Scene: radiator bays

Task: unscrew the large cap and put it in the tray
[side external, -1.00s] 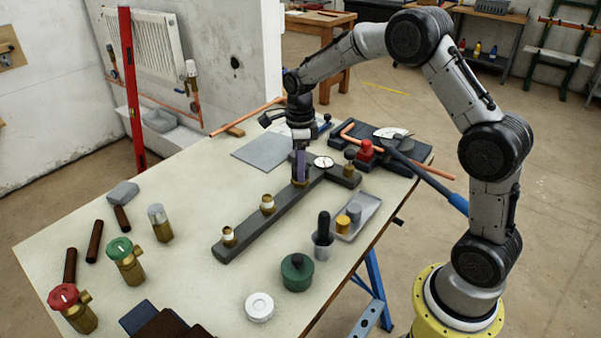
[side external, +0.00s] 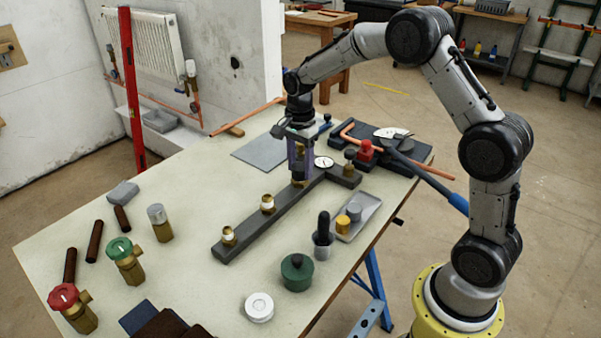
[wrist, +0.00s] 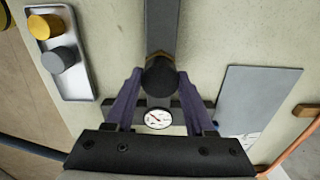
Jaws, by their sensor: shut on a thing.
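The large cap (wrist: 160,78) is dark and sits between the two purple fingers of my gripper (wrist: 159,75) in the wrist view. In the side view my gripper (side external: 300,165) points down at the far part of the dark manifold bar (side external: 250,228). It is shut on the cap, which fingers partly hide. A brass fitting (side external: 298,184) shows just under the fingers. I cannot tell whether the cap is still on its thread. The grey tray (side external: 370,204) lies to the right of the bar and holds a yellow cap (side external: 343,225) and a grey cap (side external: 354,211).
Two brass fittings with white bands (side external: 268,204) (side external: 228,236) stand on the bar. A gauge (side external: 323,162) is beside my gripper. A dark-handled tool in a grey cup (side external: 322,240) and a green round container (side external: 297,273) stand near the tray.

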